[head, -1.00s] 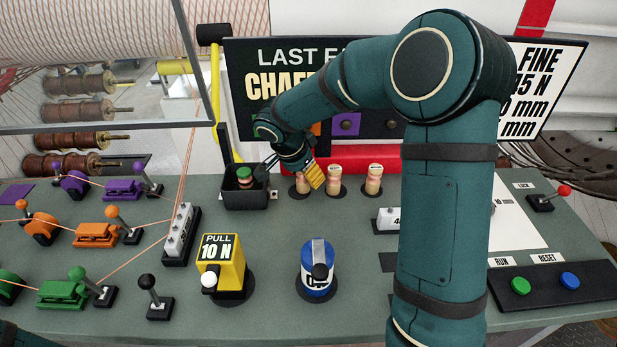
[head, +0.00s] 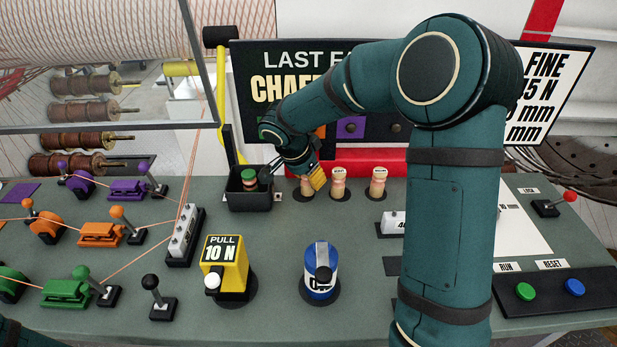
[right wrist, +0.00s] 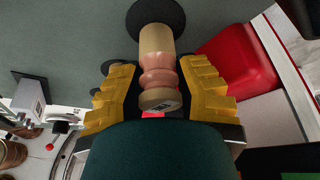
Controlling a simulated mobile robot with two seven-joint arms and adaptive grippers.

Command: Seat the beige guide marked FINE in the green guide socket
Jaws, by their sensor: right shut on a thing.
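Three beige guides stand in a row at the back of the bench: the left one (head: 304,187), the middle one (head: 338,183) and the right one (head: 378,182). My right gripper (head: 317,178) is at the left one, its yellow fingers partly covering it. In the right wrist view a ringed beige guide (right wrist: 157,72) stands between the fingers of my right gripper (right wrist: 159,98), which is shut on it. Its label is too small to read. A green block (head: 66,292) sits front left; I cannot tell whether it is the green guide socket. My left gripper is out of view.
A black bin (head: 249,203) with a green-topped piece stands left of the guides. Orange block (head: 100,234), purple block (head: 127,189), levers and threads fill the left side.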

